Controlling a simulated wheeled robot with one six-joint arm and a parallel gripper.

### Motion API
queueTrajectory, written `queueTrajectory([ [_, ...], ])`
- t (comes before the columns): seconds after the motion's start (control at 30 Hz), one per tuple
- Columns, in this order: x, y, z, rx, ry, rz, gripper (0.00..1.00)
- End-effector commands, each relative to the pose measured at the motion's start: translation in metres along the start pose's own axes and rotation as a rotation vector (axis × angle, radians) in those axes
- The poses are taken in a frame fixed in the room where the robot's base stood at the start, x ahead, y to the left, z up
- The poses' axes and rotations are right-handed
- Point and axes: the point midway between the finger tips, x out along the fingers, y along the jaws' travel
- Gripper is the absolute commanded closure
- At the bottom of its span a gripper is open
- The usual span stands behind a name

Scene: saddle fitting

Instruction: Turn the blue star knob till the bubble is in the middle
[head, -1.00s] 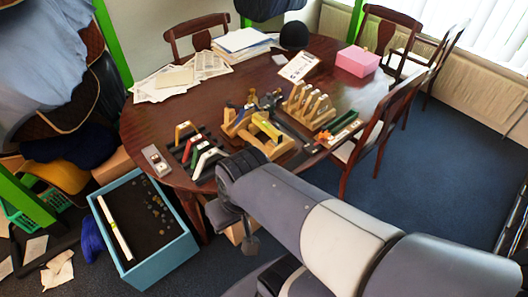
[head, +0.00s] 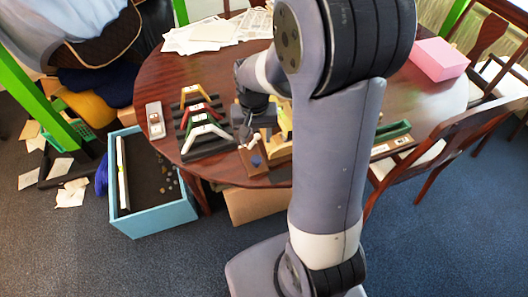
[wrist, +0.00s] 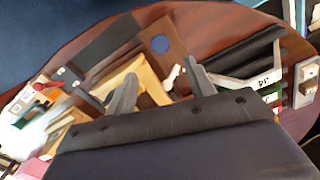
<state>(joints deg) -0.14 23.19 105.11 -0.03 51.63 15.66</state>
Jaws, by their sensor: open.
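The blue star knob (head: 256,160) sits low on the front of a wooden fixture (head: 275,150) at the table's near edge. In the wrist view the knob (wrist: 160,44) is a small blue disc on a brown wooden plate, just beyond the fingertips. My gripper (head: 250,138) is open and empty, above and close to the knob but apart from it. In the wrist view the fingers of my gripper (wrist: 160,78) are spread, with yellow wood and a small white part between them. I cannot make out the bubble in either view. My arm hides part of the fixture.
Left of the fixture, a black rack (head: 186,128) holds yellow, red, green and white arches. A grey-white box (head: 155,118) lies farther left. A blue-rimmed crate (head: 160,222) stands on the floor. A pink box (head: 438,60) and papers (head: 215,35) are on the table.

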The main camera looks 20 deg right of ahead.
Motion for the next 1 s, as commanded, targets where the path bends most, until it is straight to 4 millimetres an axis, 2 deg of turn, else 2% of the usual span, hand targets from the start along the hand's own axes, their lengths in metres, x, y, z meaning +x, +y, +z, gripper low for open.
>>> queueTrajectory([
  [0.3,0.054,0.001,0.002,0.000,-0.007,0.002,0.49],
  [0.5,0.084,0.000,0.002,-0.001,-0.005,0.001,0.49],
  [0.7,0.098,0.000,0.002,-0.001,-0.003,0.000,0.49],
  [1.0,0.101,0.000,0.001,-0.001,-0.001,0.000,0.49],
])
